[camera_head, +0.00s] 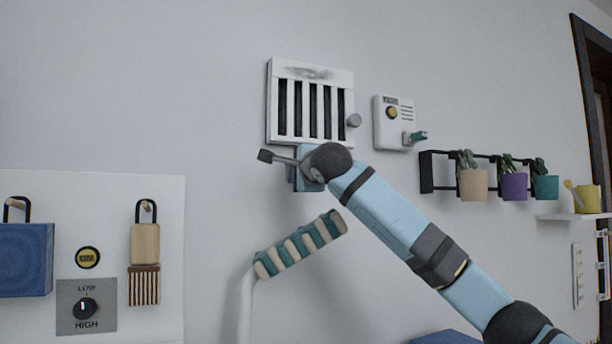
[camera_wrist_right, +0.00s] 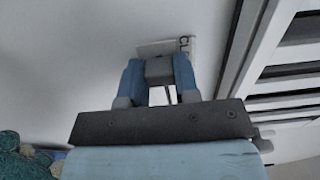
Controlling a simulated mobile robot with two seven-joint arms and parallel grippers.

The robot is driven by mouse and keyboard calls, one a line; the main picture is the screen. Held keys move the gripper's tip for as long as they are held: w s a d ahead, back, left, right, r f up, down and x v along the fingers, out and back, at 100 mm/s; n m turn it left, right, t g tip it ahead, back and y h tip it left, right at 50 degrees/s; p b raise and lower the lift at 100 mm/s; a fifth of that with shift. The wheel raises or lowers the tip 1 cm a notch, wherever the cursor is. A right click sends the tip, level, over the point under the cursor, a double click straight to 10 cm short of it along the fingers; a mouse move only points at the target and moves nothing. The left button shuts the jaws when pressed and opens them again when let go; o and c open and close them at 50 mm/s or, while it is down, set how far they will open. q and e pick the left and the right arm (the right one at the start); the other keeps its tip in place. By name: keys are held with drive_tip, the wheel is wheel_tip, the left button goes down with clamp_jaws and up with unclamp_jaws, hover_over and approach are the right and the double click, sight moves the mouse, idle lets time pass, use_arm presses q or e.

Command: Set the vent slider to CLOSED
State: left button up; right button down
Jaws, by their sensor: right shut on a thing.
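The white wall vent (camera_head: 308,68) is in the upper middle of the head view, with dark gaps between its upright slats. It also shows at the right edge of the wrist view (camera_wrist_right: 290,75). My right gripper (camera_head: 302,177) is just below the vent, partly hidden by its own wrist. In the wrist view, its blue fingers (camera_wrist_right: 158,80) are shut on a grey block, apparently the slider knob (camera_wrist_right: 159,67). A white label (camera_wrist_right: 184,44) starting "CL" sits just beyond the knob. The slider's track is mostly hidden. My left gripper is not in view.
A small white wall box (camera_head: 394,132) and a plant rack (camera_head: 428,171) are to the right. A striped cylinder (camera_head: 300,244) on a white stem stands below the gripper. A panel with a LOW/HIGH dial (camera_head: 85,308) is lower left. The wall left of the vent is bare.

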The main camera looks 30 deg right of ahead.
drive_tip(key=shift+a, duration=0.1)
drive_tip(key=c, duration=0.8)
unclamp_jaws()
drive_tip(key=shift+a, duration=0.1)
drive_tip(key=shift+c, duration=0.2)
drive_tip(key=shift+s, duration=0.1)
use_arm(q)
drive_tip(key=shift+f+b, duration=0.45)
drive_tip(key=shift+b, duration=0.6)
use_arm(e)
drive_tip(key=s, duration=1.3)
drive_tip(key=shift+s+a, duration=0.3)
drive_tip(key=shift+a, duration=0.1)
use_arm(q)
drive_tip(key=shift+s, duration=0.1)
use_arm(e)
drive_tip(key=shift+f, duration=0.1)
